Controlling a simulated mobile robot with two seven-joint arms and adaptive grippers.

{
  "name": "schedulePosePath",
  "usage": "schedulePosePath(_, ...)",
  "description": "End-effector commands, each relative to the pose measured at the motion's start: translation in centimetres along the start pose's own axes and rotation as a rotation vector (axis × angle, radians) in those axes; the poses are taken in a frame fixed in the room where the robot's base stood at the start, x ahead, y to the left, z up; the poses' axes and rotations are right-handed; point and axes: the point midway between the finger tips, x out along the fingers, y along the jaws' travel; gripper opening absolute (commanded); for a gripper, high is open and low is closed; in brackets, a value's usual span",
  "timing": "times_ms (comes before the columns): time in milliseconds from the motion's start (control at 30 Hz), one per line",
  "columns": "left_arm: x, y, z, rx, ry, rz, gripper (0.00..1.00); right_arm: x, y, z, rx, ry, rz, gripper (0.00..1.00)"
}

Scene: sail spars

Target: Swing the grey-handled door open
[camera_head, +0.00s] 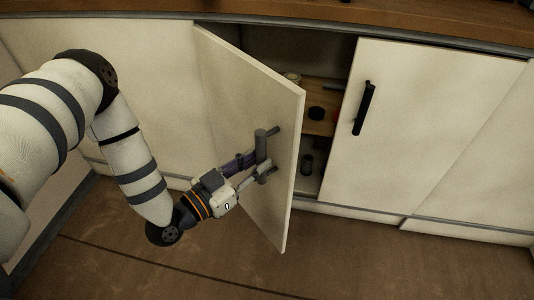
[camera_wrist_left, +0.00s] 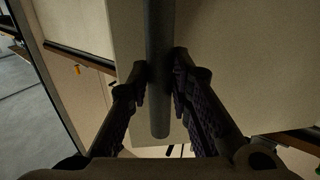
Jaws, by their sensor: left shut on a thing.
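The grey-handled door (camera_head: 250,100) is a cream panel hinged at its left edge, and it stands partly open, swung out from the cabinet. Its grey handle (camera_head: 262,145) is an upright bar near the door's free edge. My left gripper (camera_head: 262,165) is at the handle with its fingers around the bar. In the left wrist view the handle (camera_wrist_left: 159,60) runs down between the two dark fingers of my left gripper (camera_wrist_left: 160,85), which press on it from both sides. My right gripper is not in view.
A closed cream door (camera_head: 420,130) with a black handle (camera_head: 364,108) is to the right. The opening between shows a wooden shelf (camera_head: 318,94) with several small items. A brown worktop (camera_head: 400,18) runs above. The brown floor (camera_head: 350,260) in front is clear.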

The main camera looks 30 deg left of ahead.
Motion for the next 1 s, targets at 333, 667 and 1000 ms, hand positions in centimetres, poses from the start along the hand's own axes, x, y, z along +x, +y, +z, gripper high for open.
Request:
schedulePosePath(333,-1.2,-0.7,-0.2,0.006,0.008,-0.014,0.00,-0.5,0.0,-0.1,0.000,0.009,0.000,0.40)
schedulePosePath(667,-3.1,-1.5,-0.4,0.008,0.009,-0.014,0.00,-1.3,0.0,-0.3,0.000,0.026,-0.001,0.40)
schedulePosePath(1000,-6.5,-3.1,-0.4,0.011,0.009,-0.016,0.00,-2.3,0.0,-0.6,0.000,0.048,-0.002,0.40)
